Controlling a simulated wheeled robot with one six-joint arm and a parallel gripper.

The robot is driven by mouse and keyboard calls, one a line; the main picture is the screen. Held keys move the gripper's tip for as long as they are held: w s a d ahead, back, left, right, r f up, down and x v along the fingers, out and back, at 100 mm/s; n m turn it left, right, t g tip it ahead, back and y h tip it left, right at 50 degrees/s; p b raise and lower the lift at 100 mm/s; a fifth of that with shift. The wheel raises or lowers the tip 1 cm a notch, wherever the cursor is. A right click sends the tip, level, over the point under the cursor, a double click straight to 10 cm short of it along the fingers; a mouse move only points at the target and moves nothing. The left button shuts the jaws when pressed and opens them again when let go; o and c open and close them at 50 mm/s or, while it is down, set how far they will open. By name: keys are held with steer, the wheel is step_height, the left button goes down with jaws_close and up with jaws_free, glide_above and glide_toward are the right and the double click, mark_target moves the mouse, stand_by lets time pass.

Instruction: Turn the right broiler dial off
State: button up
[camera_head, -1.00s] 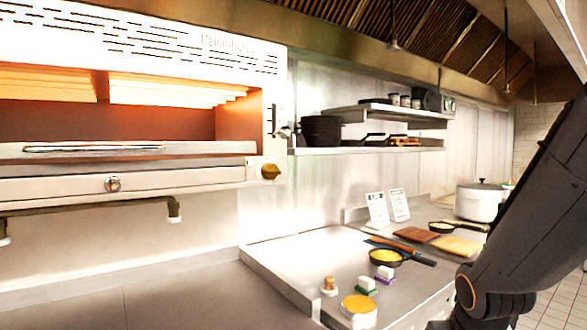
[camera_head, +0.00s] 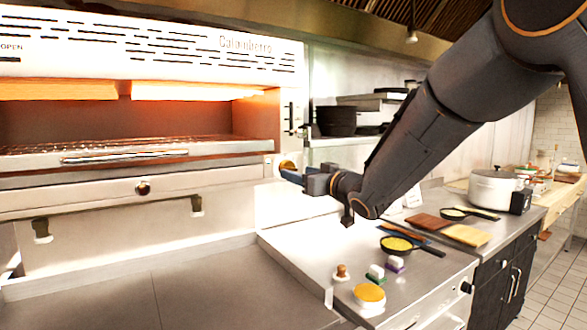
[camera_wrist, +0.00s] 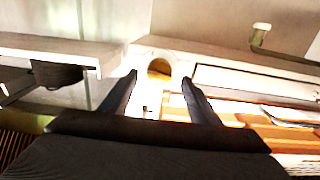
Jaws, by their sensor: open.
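The right broiler dial (camera_head: 287,164) is a round brass-coloured knob at the right end of the broiler's (camera_head: 220,175) front panel. In the head view my gripper (camera_head: 284,175) is just below and right of it, partly covering it. The wrist view appears upside down. There the dial (camera_wrist: 159,69) shows in a pale round surround between and beyond my two dark fingertips (camera_wrist: 159,78). The fingers are spread with nothing between them, and they look apart from the dial. The dial's pointer direction is too small to read.
The broiler glows orange inside. Wall shelves with black pans (camera_head: 337,121) stand to the right. The counter below holds a small pan of yellow food (camera_head: 397,244), boards (camera_head: 466,235) and a white pot (camera_head: 492,188). The left counter (camera_head: 180,295) is clear.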

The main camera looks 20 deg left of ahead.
mark_target(288, 168)
steer(key=p+x, duration=0.1)
steer(key=x, duration=0.3)
steer(key=shift+w, duration=0.1)
steer(key=c, duration=1.1)
